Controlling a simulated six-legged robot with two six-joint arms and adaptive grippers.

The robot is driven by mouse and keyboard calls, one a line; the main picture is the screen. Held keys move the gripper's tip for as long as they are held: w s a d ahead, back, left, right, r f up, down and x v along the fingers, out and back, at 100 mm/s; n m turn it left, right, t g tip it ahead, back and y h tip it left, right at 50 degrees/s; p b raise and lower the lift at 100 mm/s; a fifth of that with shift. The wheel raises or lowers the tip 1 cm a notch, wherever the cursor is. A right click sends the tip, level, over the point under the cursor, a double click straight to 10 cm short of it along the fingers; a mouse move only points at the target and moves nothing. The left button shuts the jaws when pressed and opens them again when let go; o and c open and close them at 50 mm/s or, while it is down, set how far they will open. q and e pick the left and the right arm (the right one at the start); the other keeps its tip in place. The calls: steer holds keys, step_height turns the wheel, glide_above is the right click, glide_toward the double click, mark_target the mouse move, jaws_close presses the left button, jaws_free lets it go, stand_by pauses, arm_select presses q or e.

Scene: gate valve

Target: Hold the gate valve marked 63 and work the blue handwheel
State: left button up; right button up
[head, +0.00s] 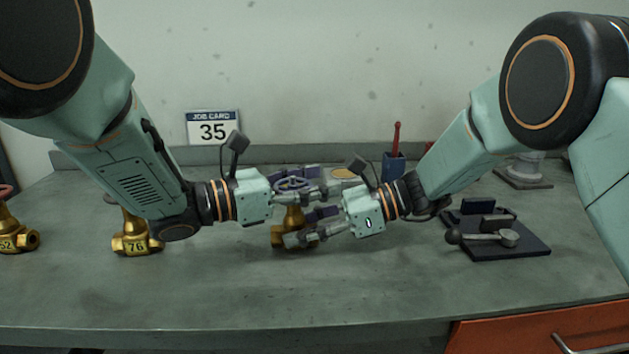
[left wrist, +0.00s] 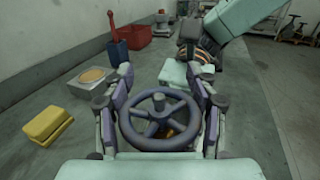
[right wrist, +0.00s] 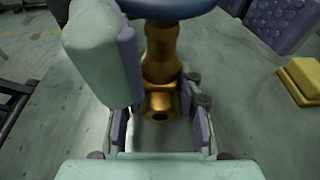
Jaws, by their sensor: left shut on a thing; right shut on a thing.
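The brass gate valve (head: 290,218) stands upright on the bench in the middle of the head view. Its number is hidden. Its blue handwheel (head: 291,184) is on top and shows spoked in the left wrist view (left wrist: 158,93). My left gripper (head: 322,187) is shut on the handwheel, one finger at each side of the rim. My right gripper (head: 305,227) is low and shut on the valve's body, which shows between its fingers in the right wrist view (right wrist: 160,60). Finger contact is partly hidden.
Brass valves marked 76 (head: 135,242) and 52 (head: 18,240) stand at left. The job card (head: 213,127) reads 35. A blue holder (head: 394,170) with a red-handled tool is behind. A dark plate (head: 510,247) with a lever is at right. The bench front is clear.

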arm_select(q)
steer(key=c, duration=0.5)
steer(key=shift+c, duration=0.3)
steer(key=shift+s+m+g, duration=0.1)
steer(key=shift+m+g, duration=0.3)
steer(key=shift+g, duration=0.2)
steer(key=shift+c, duration=0.2)
steer(key=m+g, duration=0.1)
steer(key=g, duration=0.1)
steer(key=s+m+g, duration=0.1)
steer(key=m+g, duration=0.1)
steer(key=g, duration=0.1)
steer(key=m+g+h, duration=0.1)
steer(key=m+g, duration=0.1)
steer(key=g, duration=0.1)
steer(key=shift+s+d, duration=0.1)
steer(key=shift+s, duration=0.25)
steer(key=shift+c, duration=0.2)
steer(key=shift+s+a+m+g+y, duration=0.15)
steer(key=shift+m+g+y, duration=0.25)
steer(key=shift+m+g, duration=0.5)
steer(key=shift+s+m+g+y, duration=0.35)
steer(key=shift+m+g, duration=0.3)
steer(key=shift+g, duration=0.6)
steer(key=shift+s+a+m+g+y, duration=0.15)
steer(key=shift+m+g+y, duration=0.3)
steer(key=shift+m+g, duration=0.45)
steer(key=shift+s+g, duration=0.1)
steer(key=shift+g, duration=0.35)
steer(key=o, duration=1.3)
